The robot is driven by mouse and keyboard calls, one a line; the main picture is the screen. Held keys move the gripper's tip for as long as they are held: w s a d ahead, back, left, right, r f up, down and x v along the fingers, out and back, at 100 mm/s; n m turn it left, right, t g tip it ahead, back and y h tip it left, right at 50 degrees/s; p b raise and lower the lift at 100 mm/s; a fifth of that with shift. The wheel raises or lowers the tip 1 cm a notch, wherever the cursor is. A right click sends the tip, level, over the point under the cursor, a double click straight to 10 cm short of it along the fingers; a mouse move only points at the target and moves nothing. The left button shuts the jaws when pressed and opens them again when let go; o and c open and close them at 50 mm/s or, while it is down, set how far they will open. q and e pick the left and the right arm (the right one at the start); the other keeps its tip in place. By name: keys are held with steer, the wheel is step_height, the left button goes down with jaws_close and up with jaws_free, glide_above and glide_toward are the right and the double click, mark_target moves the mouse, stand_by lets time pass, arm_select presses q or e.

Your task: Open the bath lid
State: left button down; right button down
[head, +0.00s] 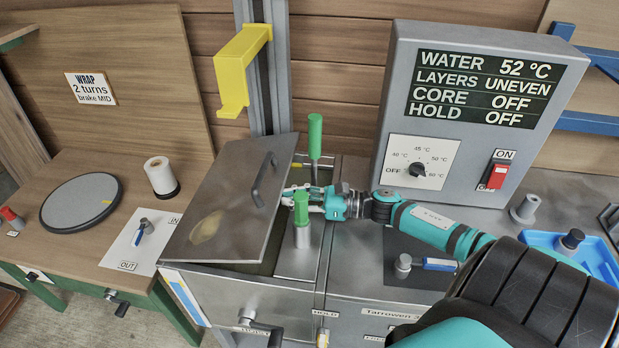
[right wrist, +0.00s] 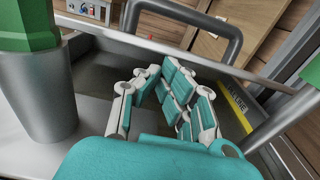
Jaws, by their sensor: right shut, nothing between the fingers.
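The bath lid (head: 228,200) is a flat grey metal plate with a dark bar handle (head: 264,179). It lies tilted over the bath (head: 240,278), its right side raised, leaving a gap to the opening. The handle also shows in the right wrist view (right wrist: 236,42). My right gripper (head: 290,194) is shut and empty at the lid's raised right edge, partly hidden behind a green-capped post. In the right wrist view my right gripper (right wrist: 160,82) is close to the lid edge, over the bath opening; contact cannot be told. My left gripper is not in view.
Green-capped metal posts (head: 302,210) (head: 315,137) stand right beside the lid. A yellow bracket (head: 236,72) hangs on the rail behind. A grey control box (head: 376,95) reads WATER 52 °C. A wooden bench with a round disc (head: 80,200) and white roll (head: 160,175) is left.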

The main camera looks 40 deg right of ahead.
steer(key=shift+w+a, duration=0.4)
steer(key=shift+w, duration=0.1)
steer(key=shift+r+p, duration=0.45)
steer(key=g+h+p, duration=0.2)
steer(key=g+p, duration=0.1)
steer(key=p, duration=0.5)
glide_toward(260, 174)
steer(key=x, duration=0.5)
steer(key=shift+w+a+f, duration=0.2)
steer(key=shift+a+f, duration=0.05)
steer(key=shift+a, duration=0.05)
steer(key=w+a+r+p, duration=0.5)
steer(key=r, duration=0.3)
steer(key=shift+w+t, duration=0.3)
steer(key=shift+w, duration=0.05)
steer(key=shift+r, duration=0.15)
